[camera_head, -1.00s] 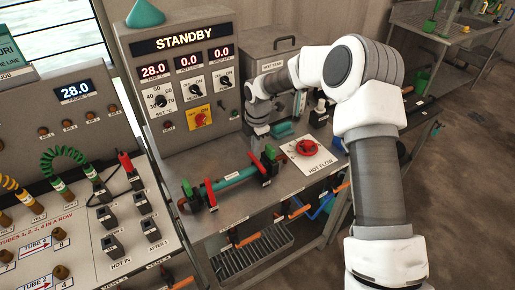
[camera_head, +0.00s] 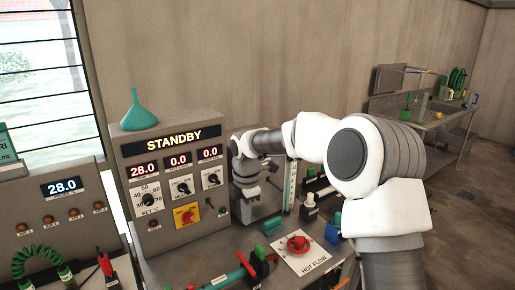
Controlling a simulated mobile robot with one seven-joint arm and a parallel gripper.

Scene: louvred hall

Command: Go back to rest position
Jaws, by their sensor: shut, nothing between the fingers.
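My arm reaches in from the right and bends down at its wrist. My gripper (camera_head: 250,193) points down in front of the grey metal tank box (camera_head: 266,205), just right of the control panel (camera_head: 175,180). It is shut and empty, above the bench; its fingertips are small and hard to make out. The panel display reads STANDBY, with 28.0, 0.0 and 0.0 below it. The red valve handle (camera_head: 298,243) on the white HOT FLOW plate (camera_head: 312,262) lies below and right of my gripper.
A teal funnel (camera_head: 136,110) stands on the panel. A red-and-green-ended pipe (camera_head: 228,278) lies at the bench front. A white-capped fitting (camera_head: 309,200) and a blue item (camera_head: 333,230) are close to my arm. A sink bench (camera_head: 425,117) stands at the far right.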

